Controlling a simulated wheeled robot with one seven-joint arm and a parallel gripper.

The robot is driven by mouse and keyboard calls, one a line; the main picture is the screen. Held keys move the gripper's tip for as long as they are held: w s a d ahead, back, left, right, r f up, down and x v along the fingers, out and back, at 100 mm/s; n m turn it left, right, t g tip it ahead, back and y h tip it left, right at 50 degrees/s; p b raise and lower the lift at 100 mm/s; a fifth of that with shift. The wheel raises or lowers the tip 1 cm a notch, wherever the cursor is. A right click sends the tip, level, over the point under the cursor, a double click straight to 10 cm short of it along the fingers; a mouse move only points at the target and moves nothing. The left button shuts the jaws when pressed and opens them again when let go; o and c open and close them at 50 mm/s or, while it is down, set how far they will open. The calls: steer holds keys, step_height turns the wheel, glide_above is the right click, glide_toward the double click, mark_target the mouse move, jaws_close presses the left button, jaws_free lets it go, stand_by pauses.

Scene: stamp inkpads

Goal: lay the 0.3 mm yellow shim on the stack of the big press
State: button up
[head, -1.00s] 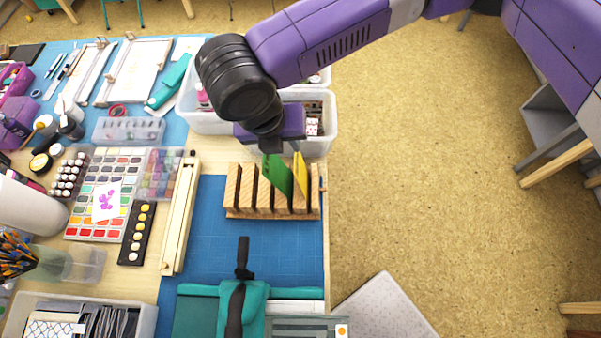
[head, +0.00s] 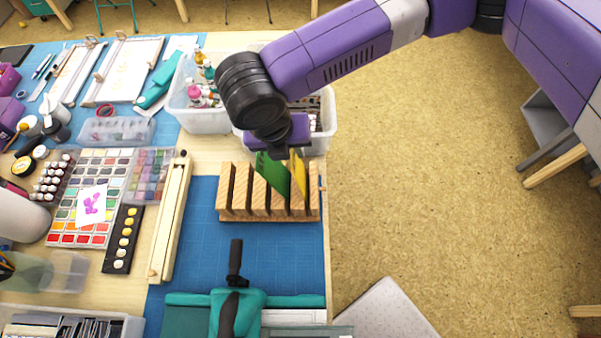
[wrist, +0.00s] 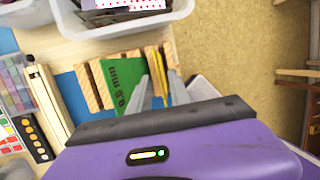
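The yellow shim (head: 299,178) stands upright in a slot near the right end of the wooden rack (head: 238,213). It shows edge-on in the wrist view (wrist: 171,55); I cannot read its marking.
Clear plastic bins (head: 203,119) with bottles stand behind the rack. A long wooden piece (head: 170,220) and an ink palette (head: 90,190) lie to the left. The blue mat (head: 205,255) between rack and press is clear. Open floor lies right of the table edge.

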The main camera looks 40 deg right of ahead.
jaws_close()
steer(key=shift+r, duration=0.1)
steer(key=d+p+v, duration=0.1)
steer(key=p+v, duration=0.5)
steer(key=v, duration=0.1)
steer(key=shift+w+r, duration=0.3)
steer(key=shift+w, duration=0.45)
steer(key=shift+f, duration=0.1)
